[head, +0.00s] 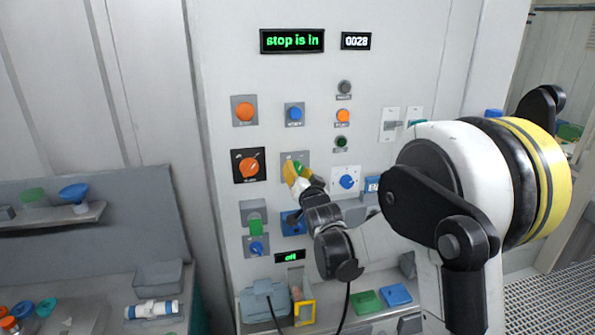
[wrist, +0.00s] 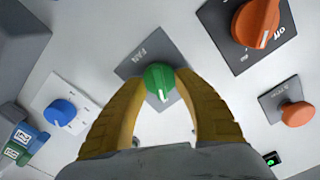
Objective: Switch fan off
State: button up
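The fan control is a green knob (wrist: 159,80) on a grey plate labelled FAN (wrist: 143,60), in the middle of the wrist view. Its white pointer mark faces down and slightly right in that view. My gripper (wrist: 160,76) has its two yellow fingers on either side of the knob, with the tips against its sides. In the head view my gripper (head: 294,172) is at the panel over the fan's plate (head: 295,156), and the knob is mostly hidden by the fingers.
A large orange rotary switch (head: 249,166) is left of the fan knob, and a blue knob (head: 347,181) is right. An orange stop button (wrist: 297,113) is nearby. Displays read "stop is in" (head: 292,40), "0028" (head: 356,41) and "off" (head: 290,257). A cluttered shelf (head: 375,318) lies below.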

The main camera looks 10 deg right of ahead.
jog(key=shift+n, duration=0.3)
jog(key=shift+c, duration=0.3)
jog(key=n+b, duration=0.2)
jog(key=n, duration=0.4)
jog(key=shift+a+b, duration=0.15)
jog(key=shift+b, duration=0.25)
jog(key=n+b, duration=0.2)
jog(key=n, duration=0.3)
jog(key=shift+r+b, duration=0.1)
jog(key=shift+b, duration=0.3)
jog(key=shift+n, duration=0.3)
jog(key=o, duration=1)
jog(key=shift+o, duration=1.3)
jog(key=shift+w, duration=0.1)
